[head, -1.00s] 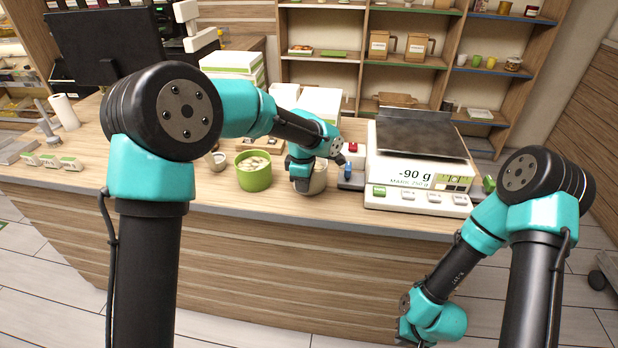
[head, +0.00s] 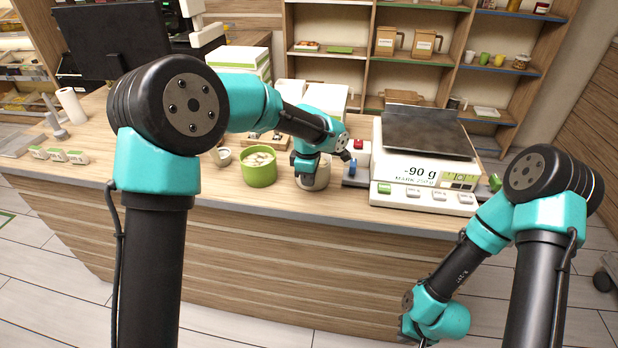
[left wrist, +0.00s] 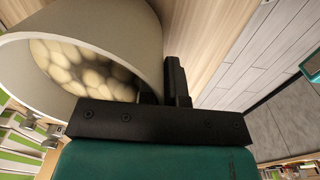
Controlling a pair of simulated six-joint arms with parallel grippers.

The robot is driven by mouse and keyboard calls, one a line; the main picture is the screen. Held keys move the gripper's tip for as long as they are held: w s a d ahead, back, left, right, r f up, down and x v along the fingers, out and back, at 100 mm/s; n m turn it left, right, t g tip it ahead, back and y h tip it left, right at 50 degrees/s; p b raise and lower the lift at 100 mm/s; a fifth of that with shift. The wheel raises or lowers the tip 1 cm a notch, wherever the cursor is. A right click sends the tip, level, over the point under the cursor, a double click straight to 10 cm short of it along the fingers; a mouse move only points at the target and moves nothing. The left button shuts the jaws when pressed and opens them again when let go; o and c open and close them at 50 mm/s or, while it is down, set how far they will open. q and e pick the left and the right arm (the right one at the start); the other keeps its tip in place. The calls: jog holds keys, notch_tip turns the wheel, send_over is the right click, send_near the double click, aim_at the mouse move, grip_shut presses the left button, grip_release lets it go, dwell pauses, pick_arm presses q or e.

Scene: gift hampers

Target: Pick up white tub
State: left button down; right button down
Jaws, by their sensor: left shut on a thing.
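The white tub (head: 318,181) stands near the front edge of the counter, partly hidden by my left gripper (head: 308,172). In the left wrist view the tub (left wrist: 145,42) is large and close, open at the top, with pale round pieces inside. The left gripper's dark fingers (left wrist: 176,82) are at the tub's wall, and the gripper is shut on it. The tub looks to be at counter level; I cannot tell whether it is clear of the surface.
A green tub (head: 259,172) with pale pieces stands close to the left of the white tub. A small cup (head: 221,156) is beyond it. A scale (head: 424,195) reading -90 g stands to the right, with a small device with red and blue parts (head: 354,165) between.

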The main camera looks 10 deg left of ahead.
pick_arm(q)
jog(key=shift+r, duration=0.15)
jog(key=shift+r, duration=1.5)
jog(key=shift+s+r, duration=0.15)
jog(key=shift+s, duration=0.15)
jog(key=s+d+r, duration=0.1)
jog(key=s+d, duration=0.1)
jog(key=s, duration=1.3)
jog(key=shift+r, duration=0.15)
jog(key=shift+s, duration=0.15)
